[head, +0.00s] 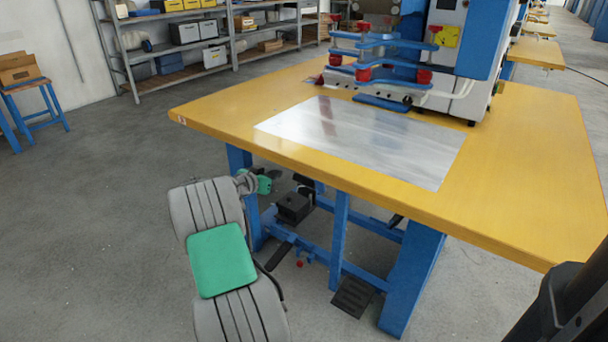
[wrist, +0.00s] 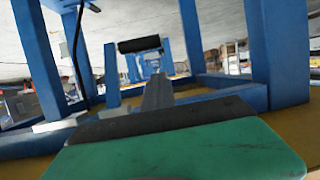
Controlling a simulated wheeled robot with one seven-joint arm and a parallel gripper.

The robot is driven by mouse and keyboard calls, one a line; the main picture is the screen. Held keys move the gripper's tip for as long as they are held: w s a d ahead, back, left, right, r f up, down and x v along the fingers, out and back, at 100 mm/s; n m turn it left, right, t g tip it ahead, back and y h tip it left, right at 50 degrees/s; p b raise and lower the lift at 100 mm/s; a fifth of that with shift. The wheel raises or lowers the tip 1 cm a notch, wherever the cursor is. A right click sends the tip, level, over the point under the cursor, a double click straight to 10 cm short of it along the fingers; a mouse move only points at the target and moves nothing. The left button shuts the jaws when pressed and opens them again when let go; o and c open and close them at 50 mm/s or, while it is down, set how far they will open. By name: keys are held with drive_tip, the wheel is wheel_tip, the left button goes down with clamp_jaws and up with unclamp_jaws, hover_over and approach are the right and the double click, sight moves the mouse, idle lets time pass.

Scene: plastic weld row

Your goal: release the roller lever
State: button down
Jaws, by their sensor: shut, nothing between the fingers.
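My gripper (head: 265,183) reaches under the left front of the yellow-topped table and is shut and empty. In the wrist view its green body fills the bottom, and the narrow grey fingers (wrist: 158,92) point ahead. A black cylinder, which looks like the roller of the roller lever (wrist: 140,44), shows beyond the fingertips with a visible gap. In the head view a dark part under the table edge (head: 303,182) may be the same lever; it is partly hidden, so I cannot tell. Whether the lever is pressed or free is not clear.
Blue table legs (head: 340,240) and low crossbars frame the space under the yellow table (head: 520,150). A black box (head: 293,207) and a foot pedal (head: 352,297) sit below it. The welding machine (head: 455,60) stands on top.

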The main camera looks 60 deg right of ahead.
sight(304, 180)
drive_tip(key=shift+m+g+h, duration=0.6)
drive_tip(key=shift+g, duration=0.1)
drive_tip(key=s+d, duration=0.3)
drive_tip(key=d, duration=0.1)
drive_tip(key=shift+s+f, duration=0.15)
drive_tip(key=shift+s, duration=0.25)
drive_tip(key=shift+d+f, duration=0.1)
drive_tip(key=shift+d, duration=0.05)
drive_tip(key=b+x, duration=0.1)
drive_tip(key=x, duration=0.2)
drive_tip(key=b+x, duration=0.1)
drive_tip(key=x, duration=0.2)
drive_tip(key=b+x, duration=0.1)
drive_tip(key=x, duration=0.2)
drive_tip(key=shift+f, duration=0.3)
drive_tip(key=f+b, duration=0.1)
drive_tip(key=a+f+b, duration=0.1)
drive_tip(key=shift+w+f, duration=0.2)
drive_tip(key=shift+f, duration=0.05)
drive_tip(key=shift+a+f, duration=0.15)
drive_tip(key=shift+f, duration=0.05)
